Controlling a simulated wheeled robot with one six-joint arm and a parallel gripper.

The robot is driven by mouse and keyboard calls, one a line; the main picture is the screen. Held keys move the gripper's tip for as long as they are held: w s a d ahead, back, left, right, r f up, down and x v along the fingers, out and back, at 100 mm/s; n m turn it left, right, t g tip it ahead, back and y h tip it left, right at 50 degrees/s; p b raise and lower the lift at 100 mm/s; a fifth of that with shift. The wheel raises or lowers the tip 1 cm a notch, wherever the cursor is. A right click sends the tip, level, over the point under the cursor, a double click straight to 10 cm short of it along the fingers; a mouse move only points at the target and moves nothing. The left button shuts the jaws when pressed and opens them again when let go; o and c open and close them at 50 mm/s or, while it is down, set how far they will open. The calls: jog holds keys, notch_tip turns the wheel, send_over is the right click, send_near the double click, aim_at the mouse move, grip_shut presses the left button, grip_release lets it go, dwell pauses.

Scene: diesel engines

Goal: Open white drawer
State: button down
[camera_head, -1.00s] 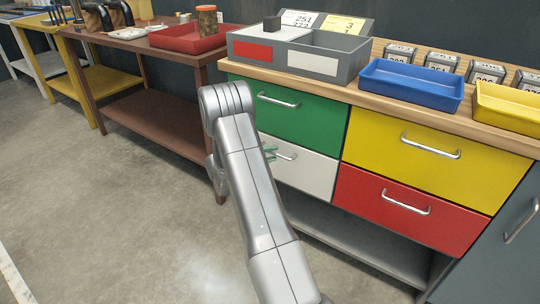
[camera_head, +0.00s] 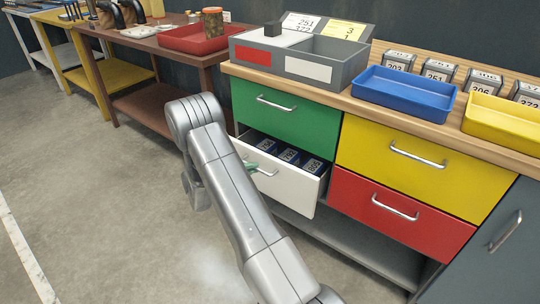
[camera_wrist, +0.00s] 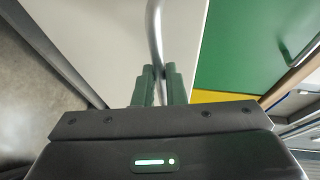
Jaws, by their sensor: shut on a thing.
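The white drawer (camera_head: 285,184) is at the lower left of the cabinet in the head view, pulled partly out. Several dark blue boxes with white numbers (camera_head: 289,156) stand inside it. Its curved metal handle (camera_wrist: 155,35) shows in the wrist view, running down between the fingers. My gripper (camera_wrist: 159,72), with green fingers, is shut on the handle. In the head view my gripper (camera_head: 252,167) is partly hidden by my arm, at the left part of the drawer front.
A green drawer (camera_head: 282,110) is above, with yellow (camera_head: 400,165) and red (camera_head: 385,212) drawers to the right. A grey divided box (camera_head: 320,72) and a blue tray (camera_head: 405,90) stand on the worktop. A brown table (camera_head: 140,45) is at the left. The floor in front is clear.

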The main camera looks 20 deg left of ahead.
jog(key=s+a+p, duration=0.2)
jog(key=s+a, duration=0.1)
jog(key=s, duration=0.7)
jog(key=s+a+p, duration=0.3)
jog(key=s+a, duration=0.1)
jog(key=s, duration=0.6)
jog(key=shift+s+a, duration=0.2)
jog(key=c, duration=1.5)
grip_release()
jog(key=p+v, duration=0.1)
jog(key=v, duration=1.2)
jog(key=shift+s+a, duration=0.3)
jog(key=shift+w, duration=0.1)
jog(key=b+x, duration=0.1)
jog(key=x, duration=1.3)
jog(key=shift+w, duration=0.25)
jog(key=shift+d+r, duration=0.1)
jog(key=shift+r, duration=0.05)
